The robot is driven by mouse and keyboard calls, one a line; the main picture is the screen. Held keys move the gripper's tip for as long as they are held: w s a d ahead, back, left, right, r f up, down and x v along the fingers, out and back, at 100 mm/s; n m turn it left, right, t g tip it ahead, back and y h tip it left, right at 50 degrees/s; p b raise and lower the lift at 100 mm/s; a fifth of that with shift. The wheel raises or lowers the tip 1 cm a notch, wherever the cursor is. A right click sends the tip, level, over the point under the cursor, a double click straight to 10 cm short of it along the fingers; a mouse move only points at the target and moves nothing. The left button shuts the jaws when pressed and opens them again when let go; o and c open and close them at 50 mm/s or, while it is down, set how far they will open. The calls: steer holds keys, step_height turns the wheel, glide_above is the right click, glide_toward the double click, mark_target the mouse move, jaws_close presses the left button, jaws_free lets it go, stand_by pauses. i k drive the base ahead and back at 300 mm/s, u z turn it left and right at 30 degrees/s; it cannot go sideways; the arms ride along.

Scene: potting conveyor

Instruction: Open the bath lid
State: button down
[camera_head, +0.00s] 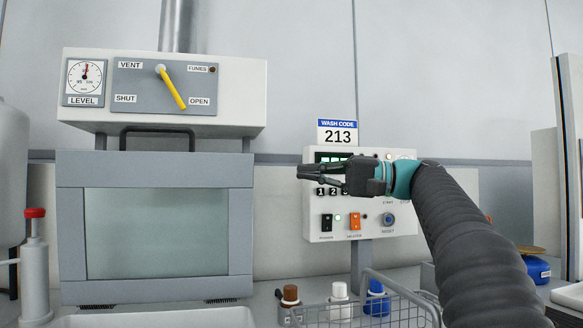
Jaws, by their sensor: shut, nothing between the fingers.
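A grey framed cover with a glass window (155,232) stands upright at the left, with a black handle (158,132) at its top edge. I cannot tell for sure whether this is the bath lid. My gripper (308,177) is shut and empty, its fingers pointing left. In the picture it lies in front of the control panel (345,205) and to the right of the cover, apart from the handle. It hides part of the panel's display and buttons.
Above the cover, a white box holds a level gauge (85,77) and a yellow vent lever (172,88) slanting toward OPEN. A sign (337,132) reads wash code 213. A wire basket (375,310) and several bottles stand low in front. A red-topped dispenser (35,255) is at left.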

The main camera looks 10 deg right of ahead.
mark_target(75, 170)
steer(key=k, duration=1)
